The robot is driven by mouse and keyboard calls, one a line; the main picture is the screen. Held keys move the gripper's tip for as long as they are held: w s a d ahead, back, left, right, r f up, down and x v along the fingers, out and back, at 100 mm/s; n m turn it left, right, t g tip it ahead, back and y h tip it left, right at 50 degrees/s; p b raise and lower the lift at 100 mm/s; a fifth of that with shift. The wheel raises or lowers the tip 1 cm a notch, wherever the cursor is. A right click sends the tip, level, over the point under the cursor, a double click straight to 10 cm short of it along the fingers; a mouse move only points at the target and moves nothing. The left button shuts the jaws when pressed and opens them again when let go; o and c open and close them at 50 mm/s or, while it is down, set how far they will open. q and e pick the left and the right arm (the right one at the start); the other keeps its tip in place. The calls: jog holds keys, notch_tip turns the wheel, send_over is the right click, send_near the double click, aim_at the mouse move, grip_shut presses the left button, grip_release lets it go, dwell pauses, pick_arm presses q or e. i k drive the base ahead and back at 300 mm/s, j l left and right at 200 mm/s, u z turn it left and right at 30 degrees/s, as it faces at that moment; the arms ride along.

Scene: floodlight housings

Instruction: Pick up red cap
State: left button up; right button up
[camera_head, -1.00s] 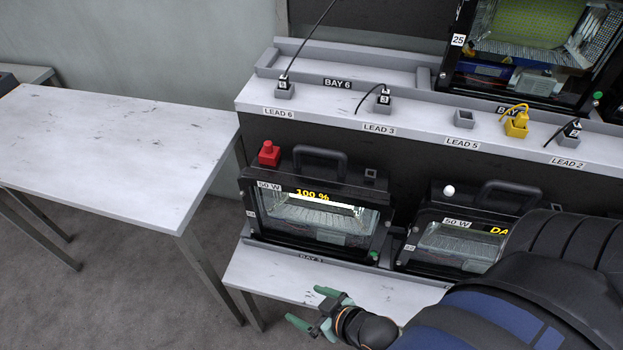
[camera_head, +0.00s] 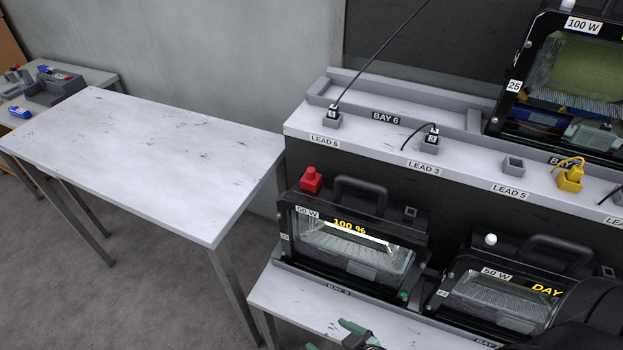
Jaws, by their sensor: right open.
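The red cap (camera_head: 311,179) sits on the top left corner of a black floodlight housing (camera_head: 283,222) marked 50 W, whose display reads 100 %. My right gripper (camera_head: 333,337) is at the bottom edge of the picture, in front of and below that housing. Its green-tipped fingers are apart and hold nothing I can see; part of the gripper is cut off by the picture edge. It is well apart from the red cap. My left gripper is not in view.
A second 50 W housing (camera_head: 462,273) with a white knob (camera_head: 491,239) stands to the right. Above is a shelf (camera_head: 467,170) with lead sockets and cables. A bare white table (camera_head: 150,150) stands at left, with a floor gap before the housings.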

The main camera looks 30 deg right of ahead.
aim_at(310, 181)
jog(key=i+j+z, duration=0.25)
jog(key=j, duration=0.2)
jog(key=i+j+z, duration=0.1)
jog(key=j+z, duration=0.2)
jog(key=j, duration=0.15)
jog(key=i+j+z, duration=0.25)
jog(key=j, duration=0.25)
jog(key=j+z, duration=0.25)
jog(key=j, duration=0.2)
